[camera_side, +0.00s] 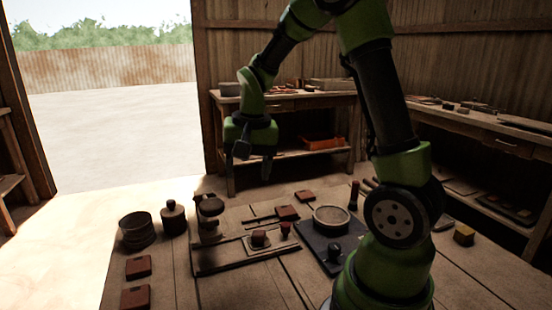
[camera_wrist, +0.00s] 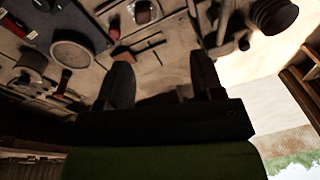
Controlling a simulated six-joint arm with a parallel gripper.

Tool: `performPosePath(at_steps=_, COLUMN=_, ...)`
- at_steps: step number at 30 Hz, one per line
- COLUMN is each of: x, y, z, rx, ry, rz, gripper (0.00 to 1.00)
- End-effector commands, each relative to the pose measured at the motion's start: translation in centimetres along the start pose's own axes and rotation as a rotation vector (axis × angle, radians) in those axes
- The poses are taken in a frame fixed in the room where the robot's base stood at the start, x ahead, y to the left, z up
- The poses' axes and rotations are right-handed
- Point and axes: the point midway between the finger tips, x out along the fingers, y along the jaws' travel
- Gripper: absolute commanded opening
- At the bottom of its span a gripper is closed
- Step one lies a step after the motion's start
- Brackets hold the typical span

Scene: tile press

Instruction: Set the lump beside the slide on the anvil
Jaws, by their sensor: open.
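A small brown lump (camera_side: 259,238) sits on a pale plate that looks like the slide (camera_side: 245,246), beside a small red knob (camera_side: 286,229). The lump (camera_wrist: 143,12) and slide (camera_wrist: 156,15) also show at the top of the wrist view. Just left of the slide stands a dark press with a rounded head (camera_side: 211,206); what seems to be its anvil (camera_side: 209,238) is below, dark and hard to make out. My gripper (camera_side: 254,158) is open and empty, high above the bench behind the press. Its fingers (camera_wrist: 160,60) point toward the bench with nothing between them.
A round sieve (camera_side: 331,218) stands on a dark blue mat (camera_side: 318,250) to the right. A ribbed dark pot (camera_side: 137,231) and a knobbed jar (camera_side: 174,219) stand left of the press. Reddish tiles (camera_side: 138,267) lie at front left. The front middle of the bench is clear.

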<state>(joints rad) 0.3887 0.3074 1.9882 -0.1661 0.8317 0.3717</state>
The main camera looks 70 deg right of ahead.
Motion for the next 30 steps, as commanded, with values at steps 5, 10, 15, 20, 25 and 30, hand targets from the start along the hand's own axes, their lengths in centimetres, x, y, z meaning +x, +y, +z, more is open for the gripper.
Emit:
performPosePath(at_steps=5, x=-6.6, y=-1.1, z=5.8, rx=-0.214, ry=0.099, rz=-0.153, gripper=0.61)
performPosePath(at_steps=10, x=-10.3, y=0.0, z=11.3, rx=-0.409, ry=0.179, rz=-0.296, gripper=0.61)
performPosePath(at_steps=15, x=-11.8, y=1.7, z=15.2, rx=-0.554, ry=0.235, rz=-0.409, gripper=0.61)
performPosePath(at_steps=20, x=-12.2, y=2.6, z=16.8, rx=-0.618, ry=0.261, rz=-0.461, gripper=0.61)
performPosePath(at_steps=25, x=-12.2, y=2.7, z=17.1, rx=-0.630, ry=0.264, rz=-0.470, gripper=0.61)
performPosePath(at_steps=30, x=-12.2, y=2.7, z=17.0, rx=-0.628, ry=0.264, rz=-0.469, gripper=0.61)
